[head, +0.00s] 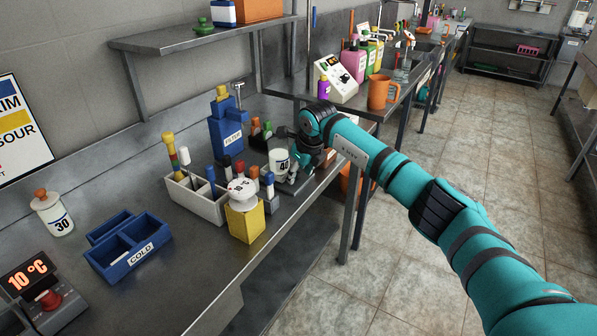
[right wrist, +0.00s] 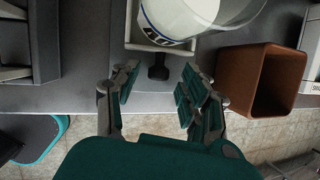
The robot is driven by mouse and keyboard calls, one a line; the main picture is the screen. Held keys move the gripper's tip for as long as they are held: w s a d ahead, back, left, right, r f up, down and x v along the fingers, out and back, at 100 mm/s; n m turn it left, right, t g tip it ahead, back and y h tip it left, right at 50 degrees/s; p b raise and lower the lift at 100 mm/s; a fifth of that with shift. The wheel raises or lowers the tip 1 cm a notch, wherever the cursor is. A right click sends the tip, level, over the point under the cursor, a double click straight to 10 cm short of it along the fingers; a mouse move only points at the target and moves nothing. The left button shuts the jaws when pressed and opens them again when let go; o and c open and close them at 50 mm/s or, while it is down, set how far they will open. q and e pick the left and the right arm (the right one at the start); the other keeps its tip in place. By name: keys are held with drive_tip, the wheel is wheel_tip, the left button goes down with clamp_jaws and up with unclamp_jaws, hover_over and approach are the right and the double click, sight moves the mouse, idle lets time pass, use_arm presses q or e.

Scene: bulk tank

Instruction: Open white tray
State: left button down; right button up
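The white tray (right wrist: 130,33) shows in part at the top of the right wrist view, with a dark knob (right wrist: 158,66) on its near side. A white cup (right wrist: 183,14) with a dark label stands over it and hides most of it. The cup also shows in the head view (head: 279,163). My right gripper (right wrist: 157,90) is open and empty, its fingers on either side of the space just short of the knob. In the head view my right gripper (head: 298,172) is at the bench edge beside the cup. My left gripper is not in view.
A brown open box (right wrist: 262,78) is right of the fingers in the wrist view. On the bench stand a yellow block with a white top (head: 246,222), a white holder of tubes (head: 205,207), a blue COLD tray (head: 118,264) and a blue FILTER container (head: 226,132).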

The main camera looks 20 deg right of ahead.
drive_tip(key=shift+r, duration=0.3)
drive_tip(key=v, duration=1.1)
drive_tip(key=shift+s, duration=0.2)
drive_tip(key=shift+r, duration=0.15)
